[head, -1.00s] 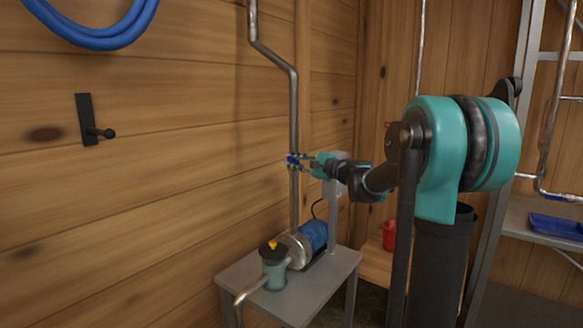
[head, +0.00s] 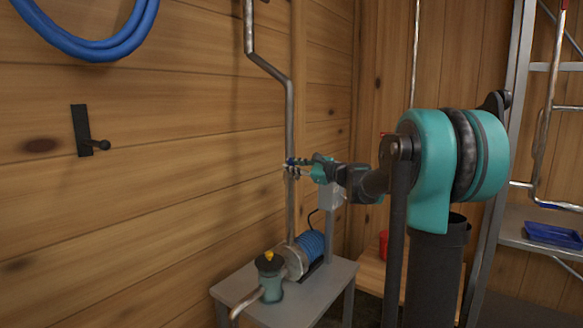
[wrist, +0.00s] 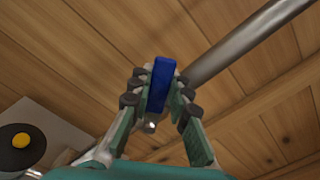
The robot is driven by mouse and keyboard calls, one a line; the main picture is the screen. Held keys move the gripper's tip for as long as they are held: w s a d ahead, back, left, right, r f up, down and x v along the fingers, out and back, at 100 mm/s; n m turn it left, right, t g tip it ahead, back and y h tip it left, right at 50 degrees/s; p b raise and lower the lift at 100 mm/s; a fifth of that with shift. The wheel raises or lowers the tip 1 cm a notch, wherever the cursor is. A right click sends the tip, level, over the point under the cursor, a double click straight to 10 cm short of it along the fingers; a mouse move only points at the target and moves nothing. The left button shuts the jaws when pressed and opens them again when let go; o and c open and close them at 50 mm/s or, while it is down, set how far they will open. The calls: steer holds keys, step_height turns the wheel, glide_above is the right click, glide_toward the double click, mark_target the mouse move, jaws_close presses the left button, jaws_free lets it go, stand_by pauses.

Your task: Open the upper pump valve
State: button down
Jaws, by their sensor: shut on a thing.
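The upper pump valve shows as a blue handle (wrist: 161,76) on the grey metal pipe (wrist: 238,48) in the wrist view. My gripper (wrist: 159,94) is shut on the handle, with dark finger pads on both sides of it. In the head view, my gripper (head: 292,166) is at the upright pipe (head: 290,112), above the pump. Only a small bit of blue shows there. The valve body is mostly hidden by the fingers, and the handle's exact angle to the pipe is hard to tell.
A pump with a blue motor (head: 311,244) and a yellow-topped unit (head: 269,275) stand on a grey table (head: 325,288) below. The wooden wall (head: 190,150) is close behind the pipe. A black hook (head: 82,131) and blue hose (head: 95,45) hang left.

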steer(key=c, duration=1.4)
jaws_free()
steer(key=shift+d, duration=0.1)
steer(key=v, duration=0.8)
